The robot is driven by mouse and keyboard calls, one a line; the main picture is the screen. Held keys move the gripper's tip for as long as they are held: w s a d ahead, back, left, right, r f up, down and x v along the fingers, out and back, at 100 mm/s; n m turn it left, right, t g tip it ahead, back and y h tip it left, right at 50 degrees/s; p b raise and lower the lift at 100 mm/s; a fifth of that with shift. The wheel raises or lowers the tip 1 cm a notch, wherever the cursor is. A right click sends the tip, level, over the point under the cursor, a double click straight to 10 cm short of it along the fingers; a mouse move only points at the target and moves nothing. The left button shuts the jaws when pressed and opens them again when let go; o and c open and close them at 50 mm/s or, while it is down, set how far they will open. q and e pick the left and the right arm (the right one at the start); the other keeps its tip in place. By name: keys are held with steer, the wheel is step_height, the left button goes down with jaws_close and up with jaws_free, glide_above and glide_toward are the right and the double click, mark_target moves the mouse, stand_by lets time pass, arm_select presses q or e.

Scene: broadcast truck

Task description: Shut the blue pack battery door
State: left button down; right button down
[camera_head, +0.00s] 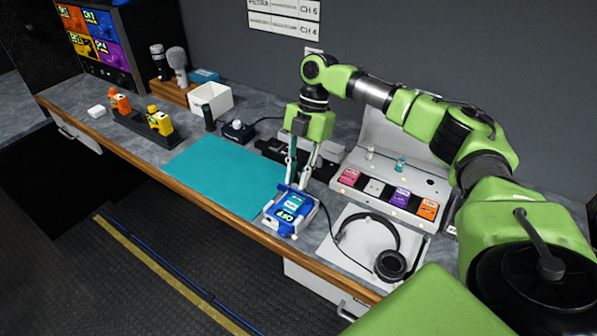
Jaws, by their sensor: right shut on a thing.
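The blue pack (292,216) lies on a small white-and-blue base at the front edge of the counter, just right of the teal mat. It has a lit label on its face. My right gripper (294,187) reaches down from above and is shut on the far end of the blue pack. The fingertips hide part of that end. The battery door is too small to make out, so I cannot tell how far open it is. My left gripper is not in view.
Headphones (378,246) lie on a white sheet right of the pack. A case of coloured packs (395,190) stands behind them. Orange (119,101) and yellow (160,121) packs stand in a dark rack at left. The teal mat (222,174) is clear.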

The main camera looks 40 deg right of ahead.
steer(key=a+h+p, duration=0.1)
steer(key=h+p, duration=0.1)
steer(key=p, duration=0.1)
steer(key=s+a+t+h+p, duration=0.1)
steer(key=h+p, duration=0.1)
steer(key=p, duration=0.1)
steer(key=a+f+t+h+p, duration=0.1)
steer(key=a+p, duration=0.1)
steer(key=p, duration=0.1)
steer(key=shift+s+f+h+p, duration=0.1)
steer(key=shift+s+h+p, duration=0.2)
steer(key=shift+h+p, duration=0.1)
steer(key=shift+s+a+f+t+h+p, duration=0.25)
steer(key=shift+f+h+p, duration=0.1)
steer(key=shift+h+p, duration=0.1)
steer(key=shift+s+a+f+t+h+p, duration=0.15)
steer(key=shift+f+t+h+p, duration=0.1)
steer(key=shift+f+h+p, duration=0.15)
steer(key=shift+a+f+h, duration=0.1)
steer(key=shift+f+h, duration=0.05)
steer(key=shift+h, duration=0.3)
steer(key=shift+s+f, duration=0.1)
steer(key=shift+f, duration=0.05)
steer(key=c, duration=2)
jaws_free()
steer(key=shift+o, duration=0.6)
steer(key=shift+f, duration=0.15)
